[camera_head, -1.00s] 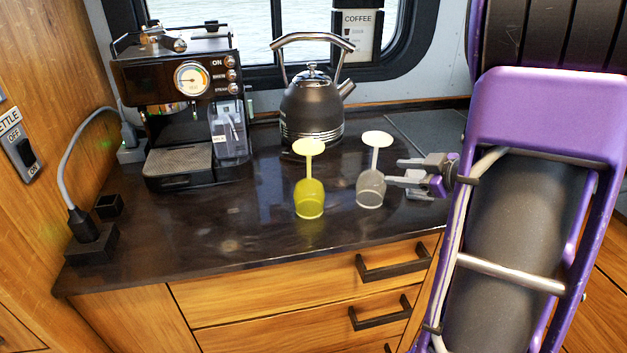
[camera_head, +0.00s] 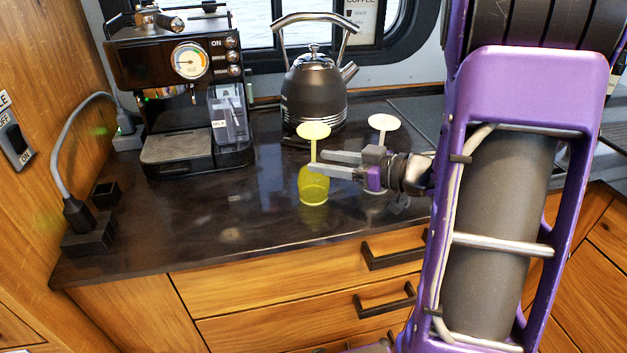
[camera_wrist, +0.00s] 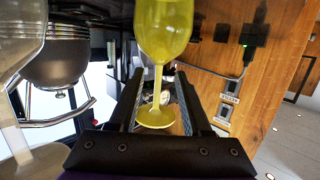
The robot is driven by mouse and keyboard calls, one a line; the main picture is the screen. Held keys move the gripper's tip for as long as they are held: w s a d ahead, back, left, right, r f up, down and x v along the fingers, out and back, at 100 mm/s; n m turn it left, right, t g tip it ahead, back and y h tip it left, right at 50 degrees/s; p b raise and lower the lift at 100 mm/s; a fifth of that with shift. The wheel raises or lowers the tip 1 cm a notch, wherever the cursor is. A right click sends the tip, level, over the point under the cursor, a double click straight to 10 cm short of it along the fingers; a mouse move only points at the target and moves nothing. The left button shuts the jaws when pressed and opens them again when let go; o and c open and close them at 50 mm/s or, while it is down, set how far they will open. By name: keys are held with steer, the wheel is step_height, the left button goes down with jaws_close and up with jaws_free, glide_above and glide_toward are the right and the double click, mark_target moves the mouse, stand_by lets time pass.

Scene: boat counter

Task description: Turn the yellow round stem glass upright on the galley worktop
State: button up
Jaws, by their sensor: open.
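The yellow round stem glass (camera_head: 314,189) stands upside down on the dark galley worktop (camera_head: 215,225), its bowl's rim down and its foot on top. My gripper (camera_head: 318,162) is open, held level at the height of its stem. In the wrist view the yellow glass (camera_wrist: 163,30) has its stem lined up in the gap between my open fingers (camera_wrist: 158,80). I cannot tell how deep the stem lies between them. No finger visibly grips it.
A second, clear stem glass (camera_head: 384,123), also upside down, is partly hidden behind my gripper; it shows at the left in the wrist view (camera_wrist: 20,45). A kettle (camera_head: 314,95) and a coffee machine (camera_head: 180,105) stand behind.

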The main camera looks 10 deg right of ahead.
mark_target(301, 168)
steer(key=x, duration=0.6)
steer(key=shift+w+a+b, duration=0.15)
steer(key=shift+w+b, duration=0.05)
steer(key=shift+b, duration=0.15)
jaws_close()
steer(key=shift+r, duration=0.1)
stand_by(1.0)
